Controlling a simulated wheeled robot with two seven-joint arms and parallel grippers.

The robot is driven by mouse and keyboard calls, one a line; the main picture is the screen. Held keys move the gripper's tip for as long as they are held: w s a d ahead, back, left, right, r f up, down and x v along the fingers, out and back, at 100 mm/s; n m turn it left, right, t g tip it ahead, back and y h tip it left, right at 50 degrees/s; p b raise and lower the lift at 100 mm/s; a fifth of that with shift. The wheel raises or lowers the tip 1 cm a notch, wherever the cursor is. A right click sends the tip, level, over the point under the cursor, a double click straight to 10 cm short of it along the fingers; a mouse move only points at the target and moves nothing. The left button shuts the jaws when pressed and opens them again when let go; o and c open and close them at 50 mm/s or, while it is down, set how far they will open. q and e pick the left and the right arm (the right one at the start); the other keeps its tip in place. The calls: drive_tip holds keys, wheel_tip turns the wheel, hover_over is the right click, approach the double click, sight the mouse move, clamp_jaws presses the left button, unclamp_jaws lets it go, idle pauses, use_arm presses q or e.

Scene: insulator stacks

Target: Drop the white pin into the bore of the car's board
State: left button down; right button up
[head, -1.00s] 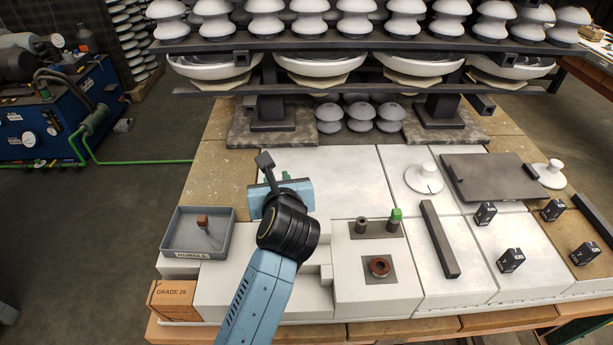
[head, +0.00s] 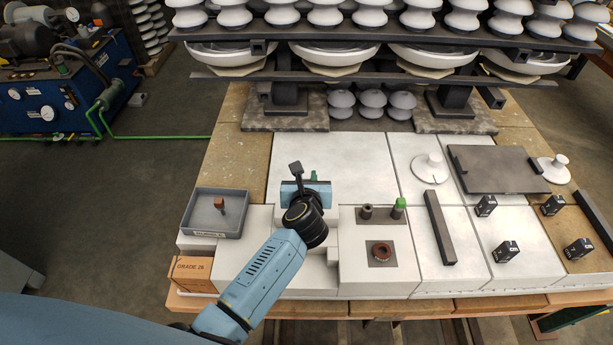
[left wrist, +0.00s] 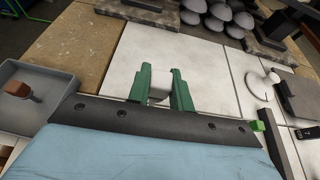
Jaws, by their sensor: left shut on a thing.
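My left gripper (head: 314,176) is over the white slabs left of the table's middle, its fingers largely hidden behind its own body in the head view. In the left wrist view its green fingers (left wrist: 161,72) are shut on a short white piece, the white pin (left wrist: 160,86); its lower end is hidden. A brown ring around a dark hole (head: 382,252) sits on a dark square plate on a white block, right of and nearer than the gripper. I cannot tell for certain that this is the board's bore. My right gripper is not in view.
A grey tray (head: 190,226) with a brown piece stands left. A dark plate (head: 382,216) carries a dark collar and a green-topped post (head: 399,206). A dark bar (head: 440,230) and several black blocks lie right. A rack of insulators (head: 330,35) overhangs the back.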

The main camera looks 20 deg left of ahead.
use_arm(q)
drive_tip(key=shift+f+b, duration=2.5)
drive_tip(key=shift+f, duration=0.45)
drive_tip(key=shift+p, duration=0.35)
drive_tip(key=shift+f+b, duration=2.25)
drive_tip(key=shift+f, duration=0.3)
drive_tip(key=c, duration=1.2)
unclamp_jaws()
drive_tip(key=shift+o, duration=0.2)
drive_tip(key=shift+s, duration=0.1)
drive_tip(key=p+v, duration=0.2)
drive_tip(key=v, duration=1.1)
drive_tip(key=shift+r, duration=0.2)
